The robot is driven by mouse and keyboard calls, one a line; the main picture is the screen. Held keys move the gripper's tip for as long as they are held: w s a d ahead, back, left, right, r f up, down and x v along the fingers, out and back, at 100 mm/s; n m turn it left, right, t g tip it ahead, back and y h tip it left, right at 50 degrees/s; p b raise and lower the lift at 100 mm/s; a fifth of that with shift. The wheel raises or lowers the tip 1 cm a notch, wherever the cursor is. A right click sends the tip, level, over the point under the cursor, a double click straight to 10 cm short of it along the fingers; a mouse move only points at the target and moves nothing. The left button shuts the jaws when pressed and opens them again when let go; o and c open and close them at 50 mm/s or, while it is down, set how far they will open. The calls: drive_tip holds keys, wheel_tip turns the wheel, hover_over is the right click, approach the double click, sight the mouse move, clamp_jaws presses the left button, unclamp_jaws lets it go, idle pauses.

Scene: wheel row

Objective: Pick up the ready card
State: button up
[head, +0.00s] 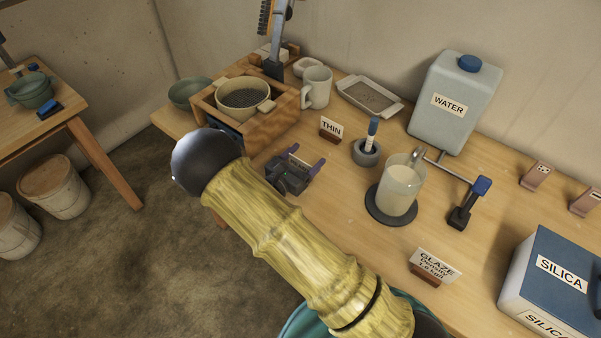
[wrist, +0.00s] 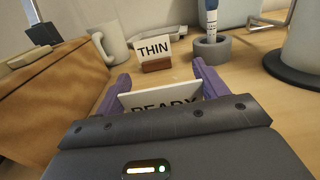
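The ready card (wrist: 160,97) is a white card with black "READY" lettering. In the wrist view it stands between the two purple fingers of my gripper (wrist: 160,82). Its side edges lie very close to both fingers; I cannot tell whether they are pressed against it. The dark gripper body hides the card's lower part and the bottom of its lettering. In the head view my gripper (head: 297,166) is low over the table, in front of the wooden box, and a small pale part of the ready card (head: 299,161) shows between its fingers.
A THIN card (head: 331,129) stands just beyond my gripper. A wooden box with a sieve (head: 270,128) is at left, a mug (head: 317,87) behind. A grey holder (head: 366,154), a pitcher (head: 399,187) and a GLAZE card (head: 435,266) stand to the right.

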drive_tip(key=shift+c, duration=0.4)
drive_tip(key=shift+r, duration=0.1)
wheel_tip(320, 180, up, 10)
idle(0.3)
